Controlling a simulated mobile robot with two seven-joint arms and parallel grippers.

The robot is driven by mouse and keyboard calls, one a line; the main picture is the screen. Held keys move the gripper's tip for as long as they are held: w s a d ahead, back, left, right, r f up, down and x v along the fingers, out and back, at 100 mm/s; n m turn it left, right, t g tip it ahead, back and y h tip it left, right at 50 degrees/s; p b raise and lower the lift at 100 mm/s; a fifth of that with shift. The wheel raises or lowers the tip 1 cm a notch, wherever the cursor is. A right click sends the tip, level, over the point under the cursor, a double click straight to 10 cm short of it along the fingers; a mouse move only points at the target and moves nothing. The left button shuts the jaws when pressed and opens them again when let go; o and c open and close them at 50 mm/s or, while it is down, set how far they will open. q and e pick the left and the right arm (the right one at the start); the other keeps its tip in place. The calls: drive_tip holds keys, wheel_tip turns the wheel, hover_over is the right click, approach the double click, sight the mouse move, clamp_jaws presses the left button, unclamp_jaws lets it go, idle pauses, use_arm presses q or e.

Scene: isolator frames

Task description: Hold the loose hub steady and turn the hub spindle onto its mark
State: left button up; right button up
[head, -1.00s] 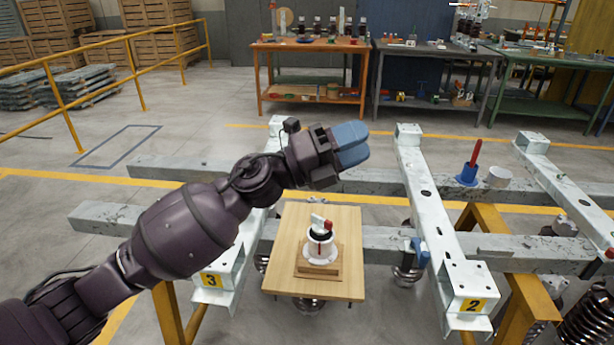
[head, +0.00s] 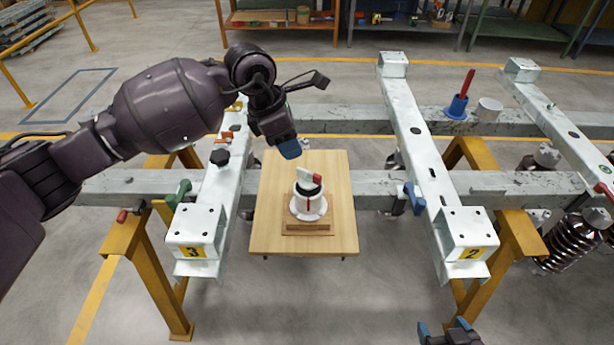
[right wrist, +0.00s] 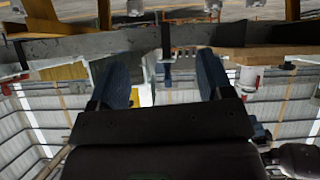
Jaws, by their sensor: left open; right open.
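The loose hub (head: 309,205) is a white flanged cylinder, upright on a stepped wooden block on a wooden board. My right gripper (head: 450,330) is at the bottom edge, right of the board. In the right wrist view its blue fingers (right wrist: 163,82) are apart and empty. A white shape, likely the hub (right wrist: 247,77), hangs inverted there.
The wooden board (head: 270,225) lies between pale rails labelled 3 (head: 195,235) and 2 (head: 466,235). A coil spring (head: 572,245) is at far right.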

drive_tip(key=o, duration=0.5)
drive_tip(key=shift+n+t+y, duration=0.3)
drive_tip(key=shift+t+y, duration=0.2)
drive_tip(key=shift+t, duration=0.1)
drive_tip(key=w+a, duration=0.1)
drive_tip(key=w+a+r, duration=0.1)
drive_tip(key=w, duration=0.1)
drive_tip(key=w+a+r, duration=0.1)
drive_tip(key=w, duration=0.1)
drive_tip(key=shift+w+r, duration=0.1)
drive_tip(key=shift+r, duration=0.05)
drive_tip(key=shift+c, duration=0.2)
drive_tip(key=m+t+y, duration=0.3)
drive_tip(key=m+y, duration=0.4)
drive_tip(key=y, duration=0.1)
approach(312, 199)
drive_tip(key=s, duration=0.3)
drive_tip(key=w+a+r+m+t, duration=0.1)
drive_tip(key=w+a+r+m, duration=0.2)
drive_tip(key=m, duration=0.5)
drive_tip(key=shift+w+a+f+m+t+h, duration=0.15)
drive_tip(key=shift+w+a+f+m+h, duration=0.35)
drive_tip(key=shift+w+m, duration=2)
drive_tip(key=shift+w+a+f+m+t+h, duration=0.25)
drive_tip(key=shift+w+f+m+h, duration=0.5)
drive_tip(key=shift+m, duration=3.35)
drive_tip(key=shift+w+a+f+m+t+h, duration=0.1)
drive_tip(key=shift+w+a+f+m+h, duration=0.25)
drive_tip(key=shift+w+m+h, duration=1.95)
